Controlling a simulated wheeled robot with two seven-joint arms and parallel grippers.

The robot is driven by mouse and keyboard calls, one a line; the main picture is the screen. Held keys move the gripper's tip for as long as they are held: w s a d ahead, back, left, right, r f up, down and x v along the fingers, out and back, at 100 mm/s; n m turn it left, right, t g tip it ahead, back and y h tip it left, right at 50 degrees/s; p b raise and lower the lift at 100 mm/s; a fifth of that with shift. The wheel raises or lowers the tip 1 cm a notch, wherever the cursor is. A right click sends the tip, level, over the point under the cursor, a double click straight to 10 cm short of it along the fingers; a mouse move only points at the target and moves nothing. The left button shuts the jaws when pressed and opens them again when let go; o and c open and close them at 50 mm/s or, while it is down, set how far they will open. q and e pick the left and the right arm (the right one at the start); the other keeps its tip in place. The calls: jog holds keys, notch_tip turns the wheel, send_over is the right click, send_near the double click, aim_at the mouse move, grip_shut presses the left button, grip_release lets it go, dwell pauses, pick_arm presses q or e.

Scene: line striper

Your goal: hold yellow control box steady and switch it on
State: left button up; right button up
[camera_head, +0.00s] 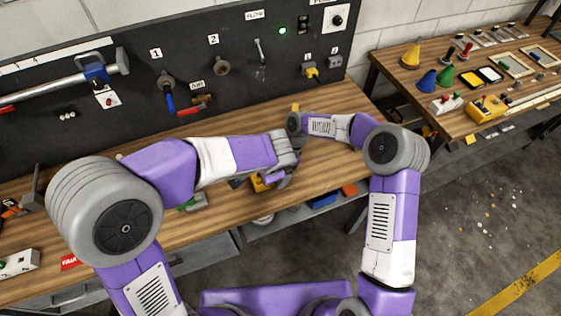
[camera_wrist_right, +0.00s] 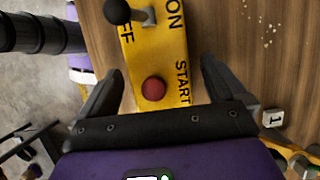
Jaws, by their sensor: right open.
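The yellow control box (camera_wrist_right: 158,52) lies on the wooden bench in the right wrist view. It has a red button (camera_wrist_right: 153,89) by the word START and a lever with a black ball knob (camera_wrist_right: 117,11). The knob leans to the OFF side. My right gripper (camera_wrist_right: 162,62) is open, its fingers on either side of the box, with a visible gap to the right finger. Whether the left jaws are shut cannot be seen.
A dark tool panel (camera_head: 215,95) stands behind the bench (camera_head: 235,125). A second bench (camera_head: 400,80) at the right holds coloured cones and another yellow box (camera_head: 487,108). A white block marked 1 (camera_wrist_right: 272,118) lies right of my right gripper. Bare bench lies right of the box.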

jog(key=shift+s+a+f, duration=0.1)
jog(key=shift+a+f, duration=0.1)
jog(key=shift+f, duration=0.3)
